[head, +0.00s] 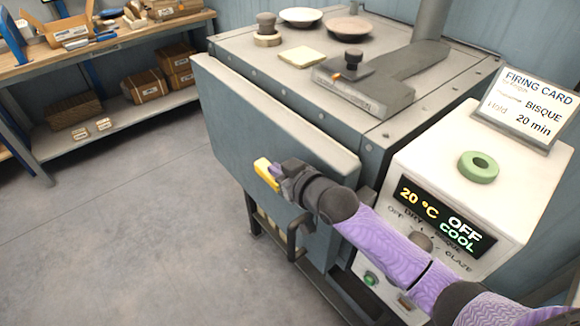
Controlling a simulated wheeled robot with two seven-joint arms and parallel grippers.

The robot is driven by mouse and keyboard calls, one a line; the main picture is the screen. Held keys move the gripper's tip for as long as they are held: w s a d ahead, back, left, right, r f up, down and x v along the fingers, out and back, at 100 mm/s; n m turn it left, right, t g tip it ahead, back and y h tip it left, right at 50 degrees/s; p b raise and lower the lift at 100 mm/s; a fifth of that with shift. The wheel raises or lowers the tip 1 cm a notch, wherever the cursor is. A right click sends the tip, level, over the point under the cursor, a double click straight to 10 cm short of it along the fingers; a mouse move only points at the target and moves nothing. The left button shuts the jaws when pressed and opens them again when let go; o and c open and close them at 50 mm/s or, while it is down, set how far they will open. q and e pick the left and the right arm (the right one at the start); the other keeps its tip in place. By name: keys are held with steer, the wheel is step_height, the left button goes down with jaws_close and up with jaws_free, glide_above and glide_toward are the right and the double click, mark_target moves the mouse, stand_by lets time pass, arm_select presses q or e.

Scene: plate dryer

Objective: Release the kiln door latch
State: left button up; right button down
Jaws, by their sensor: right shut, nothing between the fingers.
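The kiln (278,80) is a grey metal box with a thick grey-blue door (250,125) on its front. A dark bar handle (296,238) stands out low on the door's right part. My right gripper (267,174) is shut and empty, in front of the door's upper middle, above and left of the bar handle; whether it touches the door I cannot tell. No latch shows clearly; my right arm hides part of the door's right edge. My left gripper is out of view.
Plates (301,17) and a dark-knobbed piece (352,62) sit on the kiln. A workbench (110,45) stands at left; the floor between is clear.

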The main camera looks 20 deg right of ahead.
steer(key=r+p, duration=0.4)
steer(key=r, duration=0.1)
steer(key=shift+s+d+p, duration=0.15)
steer(key=shift+s+p, duration=0.2)
steer(key=shift+p, duration=0.05)
steer(key=f+p+v, duration=0.1)
steer(key=v, duration=0.8)
steer(key=shift+s, duration=0.2)
steer(key=shift+f, duration=0.2)
